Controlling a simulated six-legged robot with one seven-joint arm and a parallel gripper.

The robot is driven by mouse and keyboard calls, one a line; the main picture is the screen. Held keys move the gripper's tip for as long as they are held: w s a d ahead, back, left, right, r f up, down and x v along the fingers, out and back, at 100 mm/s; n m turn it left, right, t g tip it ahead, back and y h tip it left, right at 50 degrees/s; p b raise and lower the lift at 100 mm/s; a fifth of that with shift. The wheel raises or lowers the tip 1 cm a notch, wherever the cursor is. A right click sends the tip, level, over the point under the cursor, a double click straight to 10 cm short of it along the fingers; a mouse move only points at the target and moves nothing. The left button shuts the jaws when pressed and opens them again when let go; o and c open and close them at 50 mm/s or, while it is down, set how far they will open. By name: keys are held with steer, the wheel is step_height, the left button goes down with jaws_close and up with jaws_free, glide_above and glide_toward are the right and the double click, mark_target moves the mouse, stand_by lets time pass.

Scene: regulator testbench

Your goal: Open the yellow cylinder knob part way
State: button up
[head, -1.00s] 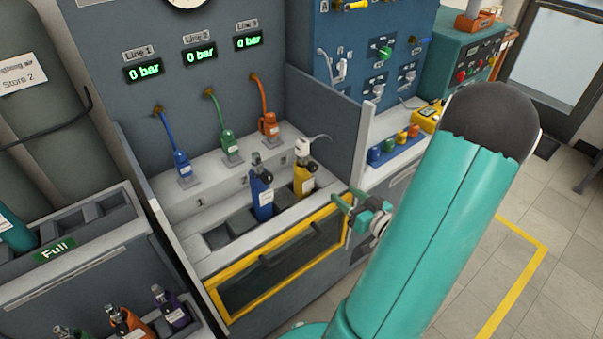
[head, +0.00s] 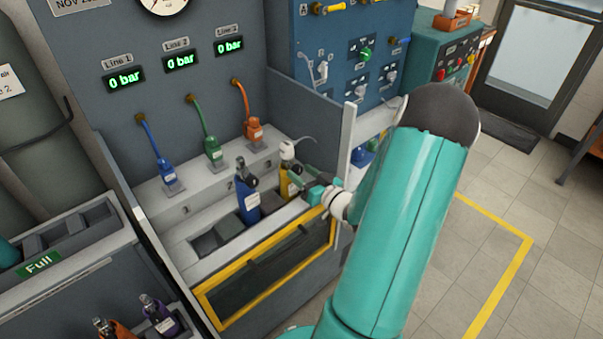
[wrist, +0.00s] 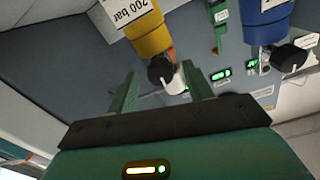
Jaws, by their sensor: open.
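The yellow cylinder (head: 284,187) stands in the rack, partly hidden by my gripper (head: 303,183), which is at its right side in the head view. A white fitting with a hose sits at its top. In the wrist view, which looks upside down, the yellow cylinder (wrist: 147,32) shows at the top centre with its black knob (wrist: 160,69). The open fingers of my gripper (wrist: 162,83) point at the knob, one on each side in the picture. The knob appears just beyond the fingertips, and I see no contact. The gripper holds nothing.
A blue cylinder (head: 247,205) stands just left of the yellow one in the head view. A grey side panel (head: 308,120) rises behind them, and a yellow-framed window (head: 268,272) lies in front. Blue, green and orange hose connectors stand behind. Open floor lies right.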

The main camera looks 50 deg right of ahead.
steer(key=shift+w, duration=0.4)
steer(key=c, duration=1)
